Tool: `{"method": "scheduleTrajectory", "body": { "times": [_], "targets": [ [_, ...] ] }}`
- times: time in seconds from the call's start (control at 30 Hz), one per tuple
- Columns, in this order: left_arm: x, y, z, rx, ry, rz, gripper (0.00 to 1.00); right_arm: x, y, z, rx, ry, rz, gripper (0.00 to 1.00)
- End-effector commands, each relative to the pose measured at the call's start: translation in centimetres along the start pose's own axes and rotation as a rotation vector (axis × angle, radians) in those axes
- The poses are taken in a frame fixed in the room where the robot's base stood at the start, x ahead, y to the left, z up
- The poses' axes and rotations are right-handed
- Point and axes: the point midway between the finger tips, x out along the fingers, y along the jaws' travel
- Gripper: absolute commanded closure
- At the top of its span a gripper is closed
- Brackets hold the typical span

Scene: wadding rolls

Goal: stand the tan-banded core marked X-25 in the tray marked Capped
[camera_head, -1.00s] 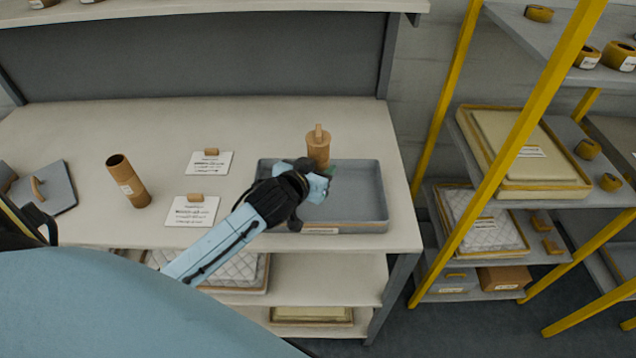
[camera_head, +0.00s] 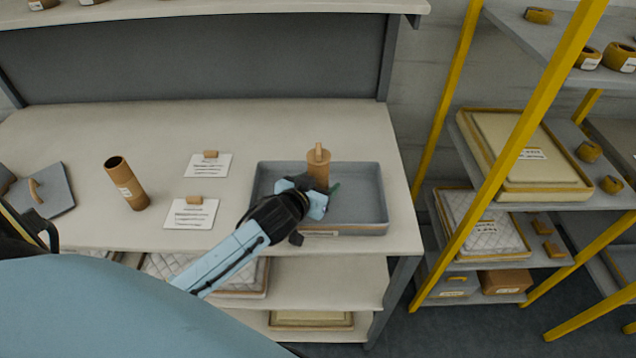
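A brown core (camera_head: 318,169) with a cap piece on top is upright at the grey tray (camera_head: 372,225) on the bench. No marking on it can be read, and its lower part is hidden behind my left gripper (camera_head: 323,194). The gripper appears shut on the core, though its fingers are mostly hidden. The core's base is hidden, so I cannot tell whether it touches the tray floor. The tray has a label on its front edge, too small to read. My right gripper is not in view.
Another brown core (camera_head: 127,184) with a white label stands on the bench at left. Two white cards (camera_head: 191,215) lie between it and the tray. A grey board (camera_head: 50,192) with a handle lies far left. A yellow-posted shelf (camera_head: 510,160) stands at right.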

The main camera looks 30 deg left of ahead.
Motion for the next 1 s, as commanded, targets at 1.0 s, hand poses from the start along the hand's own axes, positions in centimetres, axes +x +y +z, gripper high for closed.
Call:
{"method": "scheduleTrajectory", "body": {
  "times": [1.0],
  "targets": [
    [-11.7,0.0,-0.3,0.000,0.000,-0.001,0.37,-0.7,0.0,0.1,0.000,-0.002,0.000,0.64]
  ]
}}
